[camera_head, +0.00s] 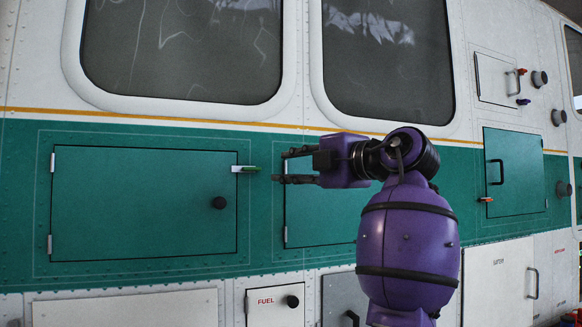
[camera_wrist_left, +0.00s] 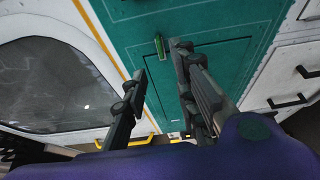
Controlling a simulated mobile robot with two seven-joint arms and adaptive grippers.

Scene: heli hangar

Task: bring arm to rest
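My purple left arm rises from the lower right in the head view, with its wrist bent toward the left. My left gripper (camera_head: 284,167) is open and empty, its dark fingers spread apart. It is in front of the green side panel, just right of the closed green hatch door (camera_head: 140,200). The green latch (camera_head: 246,169) at the hatch's right edge is close left of the fingertips. In the left wrist view the left gripper (camera_wrist_left: 158,72) also shows open, with the green latch (camera_wrist_left: 160,47) beyond the fingers. My right gripper is in neither view.
The helicopter side fills the view, with two dark windows (camera_head: 183,45) above. A second green hatch (camera_head: 310,215) lies partly behind my arm. Another green hatch (camera_head: 515,175), a white panel (camera_head: 498,278) and a fuel door (camera_head: 274,307) are around it.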

